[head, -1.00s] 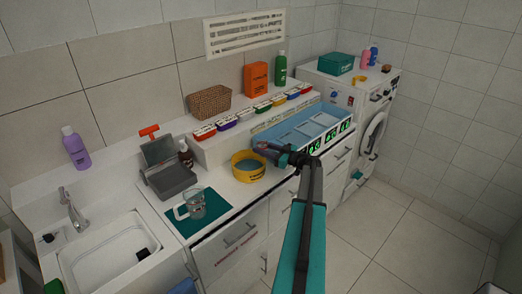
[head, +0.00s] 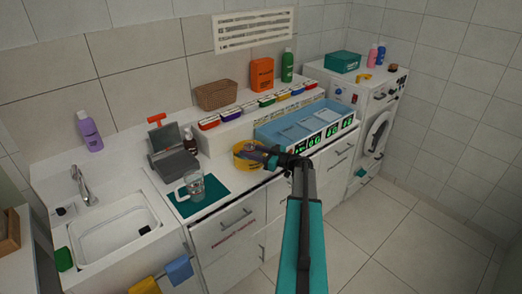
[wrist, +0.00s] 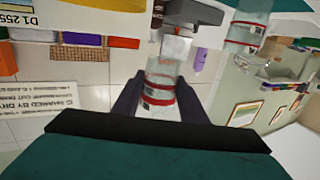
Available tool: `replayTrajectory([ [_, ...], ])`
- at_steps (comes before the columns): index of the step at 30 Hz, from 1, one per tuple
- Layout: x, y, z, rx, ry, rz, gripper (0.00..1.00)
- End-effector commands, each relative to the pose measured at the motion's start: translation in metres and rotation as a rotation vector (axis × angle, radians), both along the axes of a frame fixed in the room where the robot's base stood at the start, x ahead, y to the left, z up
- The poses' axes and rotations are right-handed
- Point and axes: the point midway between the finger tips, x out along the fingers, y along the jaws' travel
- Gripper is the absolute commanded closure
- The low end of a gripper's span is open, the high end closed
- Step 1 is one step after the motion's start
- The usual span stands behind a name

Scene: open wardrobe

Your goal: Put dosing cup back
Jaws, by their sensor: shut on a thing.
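My gripper (wrist: 158,100) is shut on a clear, see-through cup with red bands (wrist: 160,78), which I take to be the dosing cup. In the head view my gripper (head: 262,151) is over the right side of a yellow round tub (head: 238,160) on the counter. The cup is too small and too covered by the fingers to make out there. I cannot tell whether it touches the tub.
A clear jug (head: 195,184) stands on a teal mat (head: 211,203) left of the tub. A grey scale-like device (head: 176,166) is behind it. A blue tray with compartments (head: 269,139) stands to the right. Coloured boxes (head: 228,113) line the ledge behind.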

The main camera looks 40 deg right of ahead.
Motion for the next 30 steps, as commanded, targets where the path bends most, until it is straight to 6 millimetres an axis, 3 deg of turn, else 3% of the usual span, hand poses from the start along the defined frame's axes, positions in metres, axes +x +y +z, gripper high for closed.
replayTrajectory([
  [8, 0.019, 0.081, 0.014, -0.001, -0.001, 0.097, 0.85],
  [16, 0.033, 0.194, 0.032, -0.002, -0.002, 0.236, 0.85],
  [23, 0.031, 0.292, 0.045, 0.000, 0.000, 0.360, 0.85],
  [30, 0.014, 0.390, 0.046, 0.000, 0.000, 0.491, 0.85],
])
